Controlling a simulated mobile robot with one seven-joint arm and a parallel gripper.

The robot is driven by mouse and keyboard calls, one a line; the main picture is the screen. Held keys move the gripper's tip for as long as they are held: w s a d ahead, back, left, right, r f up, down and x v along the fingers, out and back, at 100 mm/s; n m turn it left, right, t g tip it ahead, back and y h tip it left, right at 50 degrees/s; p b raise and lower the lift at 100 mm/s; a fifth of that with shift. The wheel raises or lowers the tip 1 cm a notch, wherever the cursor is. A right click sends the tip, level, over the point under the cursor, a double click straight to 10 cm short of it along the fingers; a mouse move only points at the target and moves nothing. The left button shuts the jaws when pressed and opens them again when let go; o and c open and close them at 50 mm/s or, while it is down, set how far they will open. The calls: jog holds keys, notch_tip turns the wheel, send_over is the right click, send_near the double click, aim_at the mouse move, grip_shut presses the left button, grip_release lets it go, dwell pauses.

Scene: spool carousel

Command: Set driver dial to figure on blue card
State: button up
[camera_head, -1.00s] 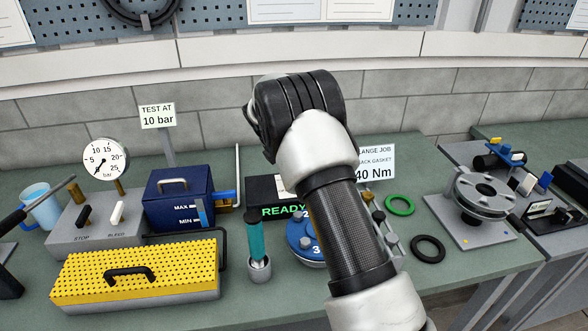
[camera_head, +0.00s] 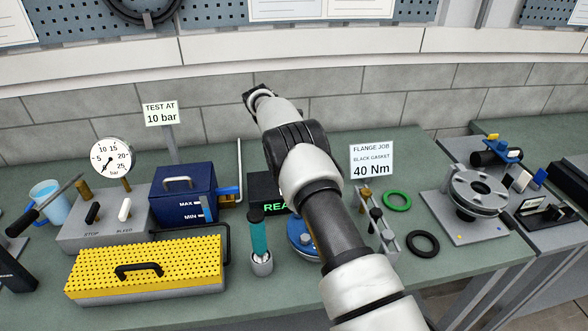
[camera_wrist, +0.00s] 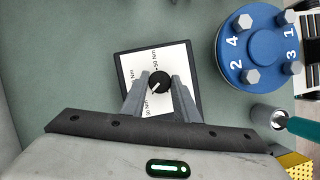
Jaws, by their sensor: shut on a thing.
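The dial box (camera_wrist: 190,62) is black with a white face, in the wrist view. A round black knob (camera_wrist: 160,80) sits on the face, with Nm figures around it, partly covered by my fingers. A white mark on the knob points toward the lower left; which figure it meets is unclear. My gripper (camera_wrist: 160,88) is shut on the knob. In the head view, my arm covers much of the box (camera_head: 262,186) and its green READY sign. A pale card (camera_head: 372,160) reads "FLANGE JOB, BLACK GASKET, 40 Nm". The teal-handled driver (camera_head: 258,238) stands in a grey holder.
A blue flange (camera_wrist: 262,45) with numbered bolts is beside the box, near the driver holder (camera_wrist: 268,115). A blue tank (camera_head: 182,195), yellow perforated cover (camera_head: 145,265), and gauge (camera_head: 111,157) lie left. Green (camera_head: 397,199) and black (camera_head: 423,243) rings lie right.

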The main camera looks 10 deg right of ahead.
jog(key=shift+m, duration=0.3)
jog(key=o, duration=1.1)
jog(key=shift+c, duration=0.2)
notch_tip(320, 180, up, 10)
jog(key=shift+p, duration=0.3)
